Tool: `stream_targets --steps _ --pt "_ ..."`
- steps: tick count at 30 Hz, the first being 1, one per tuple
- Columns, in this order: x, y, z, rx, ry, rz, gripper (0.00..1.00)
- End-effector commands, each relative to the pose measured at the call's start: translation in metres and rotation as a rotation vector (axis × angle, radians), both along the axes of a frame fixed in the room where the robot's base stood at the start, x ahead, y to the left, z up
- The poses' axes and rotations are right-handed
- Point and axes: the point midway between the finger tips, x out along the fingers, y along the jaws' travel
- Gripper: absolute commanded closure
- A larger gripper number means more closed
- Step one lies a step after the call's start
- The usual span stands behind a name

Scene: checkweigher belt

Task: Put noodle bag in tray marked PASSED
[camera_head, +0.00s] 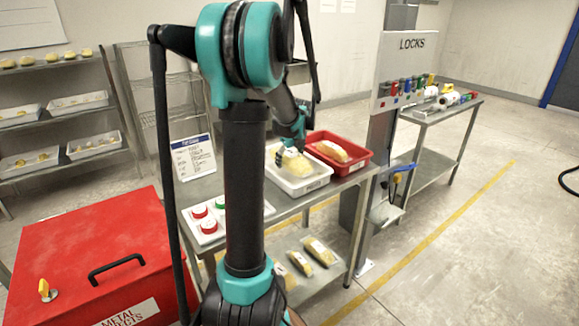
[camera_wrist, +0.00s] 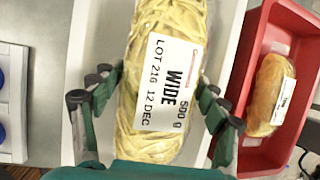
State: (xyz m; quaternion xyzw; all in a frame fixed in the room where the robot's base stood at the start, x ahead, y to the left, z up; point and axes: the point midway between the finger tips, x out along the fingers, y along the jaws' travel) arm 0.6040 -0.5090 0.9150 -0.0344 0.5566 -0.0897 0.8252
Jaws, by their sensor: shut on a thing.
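The noodle bag (camera_wrist: 165,145) is pale yellow, with a white label reading WIDE, 500 g, LOT 216, 12 DEC. My gripper (camera_wrist: 157,85) is shut on it, one finger on each side. In the head view the bag (camera_head: 297,165) is at the white tray (camera_head: 312,185), whose front label is small but seems to read PASSED. My gripper (camera_head: 290,143) is at the bag's upper left. In the wrist view the white tray (camera_wrist: 95,30) lies under the bag. I cannot tell whether the bag touches its floor.
A red tray (camera_head: 361,165) with another labelled bag (camera_head: 331,151) stands close to the right. A white panel with red and green buttons (camera_head: 208,228) is to the left, below a sign (camera_head: 193,157). A red metal-rejects box (camera_head: 95,255) is front left. Bags lie on the lower shelf.

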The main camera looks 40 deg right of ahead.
Motion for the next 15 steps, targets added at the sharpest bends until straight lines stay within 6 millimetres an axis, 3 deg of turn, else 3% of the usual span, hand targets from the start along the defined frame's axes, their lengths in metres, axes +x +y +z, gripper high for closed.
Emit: stream_targets --steps 7,15 --pt "0.000 0.000 -0.030 0.000 0.000 0.000 0.83" --pt "0.000 0.000 -0.034 0.000 0.000 0.000 0.83"
